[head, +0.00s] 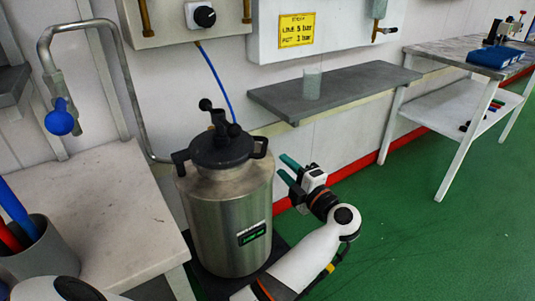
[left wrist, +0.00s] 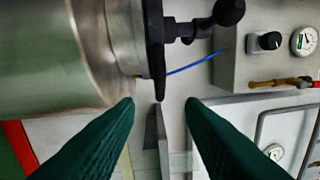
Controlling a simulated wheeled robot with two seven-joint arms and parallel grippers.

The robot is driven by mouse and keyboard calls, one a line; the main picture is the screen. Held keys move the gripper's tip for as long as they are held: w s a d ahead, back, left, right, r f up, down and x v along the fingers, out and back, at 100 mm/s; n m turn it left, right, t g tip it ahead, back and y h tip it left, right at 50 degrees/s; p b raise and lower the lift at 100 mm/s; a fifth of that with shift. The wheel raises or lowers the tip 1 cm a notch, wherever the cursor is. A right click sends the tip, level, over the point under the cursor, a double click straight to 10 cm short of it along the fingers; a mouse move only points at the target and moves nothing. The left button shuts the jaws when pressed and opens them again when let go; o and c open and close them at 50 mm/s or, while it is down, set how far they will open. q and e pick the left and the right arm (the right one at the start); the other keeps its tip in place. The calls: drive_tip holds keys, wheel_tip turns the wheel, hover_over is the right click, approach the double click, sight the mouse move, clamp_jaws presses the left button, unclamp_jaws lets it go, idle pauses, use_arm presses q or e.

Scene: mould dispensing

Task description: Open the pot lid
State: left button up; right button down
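The pot (head: 225,220) is a tall steel cylinder with a green label, upright on a dark base. Its black lid (head: 222,150) sits on top, with side handles and a fitting standing up in the middle. My left gripper (head: 282,165) is right of the pot, just below lid height, with its teal fingers apart and empty. In the left wrist view the pot (left wrist: 50,60) appears sideways at upper left, with the dark lid edge (left wrist: 154,45) ahead of the gap between the fingers (left wrist: 160,103). My right gripper is not in view.
A pale table (head: 105,215) with a cup (head: 35,255) of coloured rods stands left of the pot. A grey wall shelf (head: 335,90) holds a clear beaker (head: 312,85). A blue hose (head: 217,80) hangs behind the lid. The green floor at right is clear.

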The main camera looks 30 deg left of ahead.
use_arm(q)
drive_tip(key=x, duration=0.8)
drive_tip(key=shift+w+a+b, duration=0.2)
drive_tip(key=shift+a+b, duration=0.15)
drive_tip(key=shift+b, duration=0.05)
clamp_jaws()
